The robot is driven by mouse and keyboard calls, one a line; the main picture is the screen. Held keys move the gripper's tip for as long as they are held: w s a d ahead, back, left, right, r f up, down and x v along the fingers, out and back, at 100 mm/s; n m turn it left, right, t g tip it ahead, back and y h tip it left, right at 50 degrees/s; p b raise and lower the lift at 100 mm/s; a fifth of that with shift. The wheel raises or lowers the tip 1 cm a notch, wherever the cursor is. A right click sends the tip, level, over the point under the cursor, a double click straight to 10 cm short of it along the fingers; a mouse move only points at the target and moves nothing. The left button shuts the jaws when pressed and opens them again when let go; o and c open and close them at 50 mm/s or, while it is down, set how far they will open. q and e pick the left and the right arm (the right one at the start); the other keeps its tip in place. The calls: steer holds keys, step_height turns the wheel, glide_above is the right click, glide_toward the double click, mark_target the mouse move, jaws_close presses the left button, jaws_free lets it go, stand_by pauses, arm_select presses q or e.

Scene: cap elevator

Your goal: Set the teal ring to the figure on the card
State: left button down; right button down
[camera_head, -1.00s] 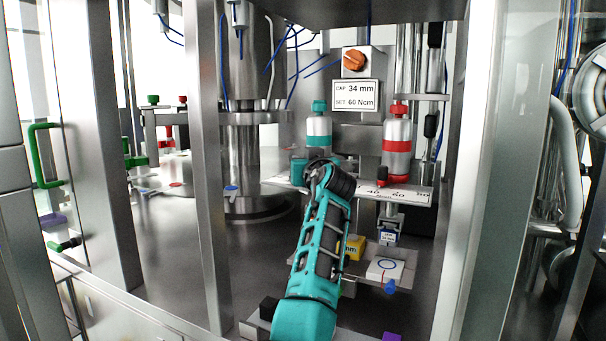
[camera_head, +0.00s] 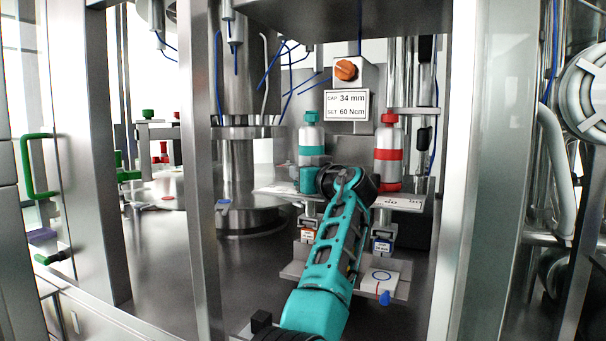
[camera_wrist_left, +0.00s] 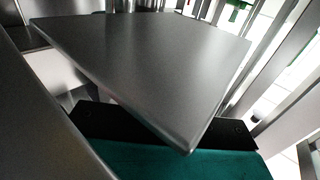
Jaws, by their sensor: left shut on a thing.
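The card (camera_head: 346,106) above reads CAP 34 mm, SET 60 Ncm. My teal left arm reaches up from the bottom of the head view to the front of this head. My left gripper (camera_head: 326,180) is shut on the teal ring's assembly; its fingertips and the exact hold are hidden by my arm. The left wrist view shows a large grey plate (camera_wrist_left: 150,60) up close and a teal surface below. The ring's scale reading is hidden. My right gripper is out of view.
A matching red-ringed head (camera_head: 388,155) stands close to the right, behind a scale plate (camera_head: 400,202) with printed figures. An orange knob (camera_head: 346,69) is above the card. A lower shelf (camera_head: 360,279) holds a blue-circled plate. Metal posts flank the arm.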

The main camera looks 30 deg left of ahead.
arm_select(q)
steer(key=c, duration=1)
jaws_free()
steer(key=shift+o, duration=0.2)
steer(key=v, duration=1.3)
steer(key=shift+b, duration=0.3)
